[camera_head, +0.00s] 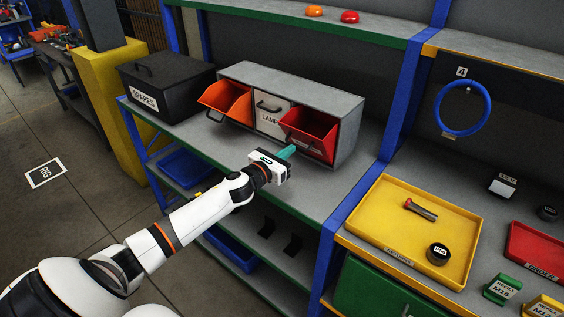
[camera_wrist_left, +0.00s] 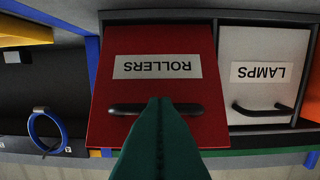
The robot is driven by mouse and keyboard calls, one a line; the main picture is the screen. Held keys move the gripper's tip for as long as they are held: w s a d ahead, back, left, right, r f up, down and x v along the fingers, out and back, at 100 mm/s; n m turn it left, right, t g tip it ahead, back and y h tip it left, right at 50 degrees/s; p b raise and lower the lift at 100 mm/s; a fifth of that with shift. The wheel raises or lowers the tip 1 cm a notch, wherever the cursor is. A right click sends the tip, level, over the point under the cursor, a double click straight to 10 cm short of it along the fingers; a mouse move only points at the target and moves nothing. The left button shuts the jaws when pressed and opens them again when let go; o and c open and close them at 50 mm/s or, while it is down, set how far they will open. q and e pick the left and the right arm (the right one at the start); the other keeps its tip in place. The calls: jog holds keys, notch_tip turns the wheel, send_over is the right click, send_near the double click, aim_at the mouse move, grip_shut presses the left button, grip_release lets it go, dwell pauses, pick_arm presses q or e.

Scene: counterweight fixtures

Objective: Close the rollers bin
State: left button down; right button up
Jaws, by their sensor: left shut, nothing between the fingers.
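The red rollers bin (camera_head: 318,127) is tipped open at the right end of the grey bin cabinet (camera_head: 345,104), with its inside showing from above. In the left wrist view, which is upside down, its red front (camera_wrist_left: 152,45) carries the label ROLLERS (camera_wrist_left: 157,66) and a dark handle (camera_wrist_left: 126,109). My left gripper (camera_head: 288,152) has its teal fingers shut and empty, just in front of the bin's front. The fingers also show in the left wrist view (camera_wrist_left: 162,103), covering the middle of the handle. I cannot tell whether they touch it. My right gripper is not in view.
The white LAMPS bin (camera_head: 269,117) beside it is shut, and the orange bin (camera_head: 226,99) at the left end is tipped open. A black SPARES box (camera_head: 165,85) stands left of the cabinet. A blue post (camera_head: 380,140) rises at the right. The shelf in front is clear.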

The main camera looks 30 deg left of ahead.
aim_at(297, 130)
pick_arm(q)
jog(key=shift+w+d+r+p, duration=0.1)
jog(key=shift+w+r+p, duration=0.55)
jog(key=shift+w+r, duration=0.9)
jog(key=shift+w+d+r+p, duration=0.1)
jog(key=shift+w+r+p, duration=0.1)
jog(key=shift+w+r, duration=0.45)
jog(key=shift+w+d+r+p, duration=0.1)
jog(key=shift+w+r+p, duration=0.15)
jog(key=shift+w, duration=0.6)
jog(key=shift+r, duration=0.1)
